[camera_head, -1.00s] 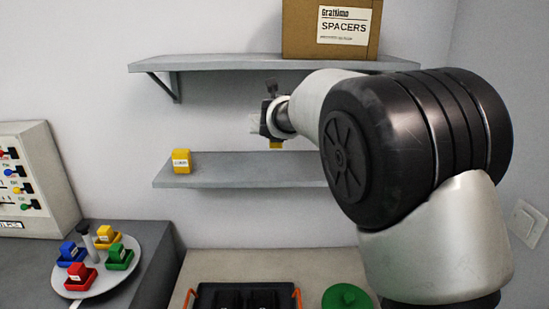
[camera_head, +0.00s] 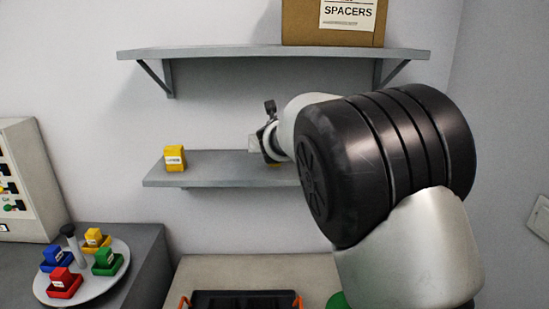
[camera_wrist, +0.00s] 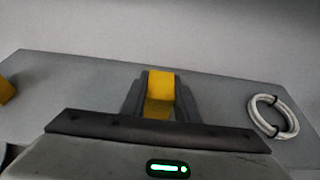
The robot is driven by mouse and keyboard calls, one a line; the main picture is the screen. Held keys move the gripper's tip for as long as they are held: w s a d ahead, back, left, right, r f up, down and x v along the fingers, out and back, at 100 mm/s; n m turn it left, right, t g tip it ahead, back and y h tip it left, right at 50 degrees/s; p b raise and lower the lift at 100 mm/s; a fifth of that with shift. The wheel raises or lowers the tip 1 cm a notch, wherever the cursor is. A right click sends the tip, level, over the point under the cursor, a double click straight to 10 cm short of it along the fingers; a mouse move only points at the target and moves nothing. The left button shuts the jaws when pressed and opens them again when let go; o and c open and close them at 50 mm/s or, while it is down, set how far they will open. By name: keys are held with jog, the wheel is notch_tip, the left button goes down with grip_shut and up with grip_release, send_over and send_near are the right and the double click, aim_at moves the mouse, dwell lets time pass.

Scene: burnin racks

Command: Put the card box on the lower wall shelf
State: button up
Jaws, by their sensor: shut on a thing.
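My gripper (camera_wrist: 160,98) is shut on a small yellow box (camera_wrist: 161,84), which sits between its two dark fingers in the wrist view. In the head view, my gripper (camera_head: 267,150) is at the lower wall shelf (camera_head: 220,174), and only a sliver of the held yellow box (camera_head: 273,165) shows under it. The grey shelf top (camera_wrist: 75,90) lies beneath the box in the wrist view. I cannot tell whether the box touches the shelf. My arm hides the shelf's right part in the head view.
Another yellow box (camera_head: 175,158) with a white label stands on the shelf's left end. A white coil (camera_wrist: 273,116) lies on the right. The upper shelf (camera_head: 225,55) overhead carries a cardboard SPACERS box (camera_head: 300,25). A round tray (camera_head: 112,280) with colored blocks stands lower left.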

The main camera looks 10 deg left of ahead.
jog(key=shift+f, duration=0.85)
jog(key=o, duration=1.1)
jog(key=shift+c, duration=0.2)
jog(key=shift+r, duration=0.1)
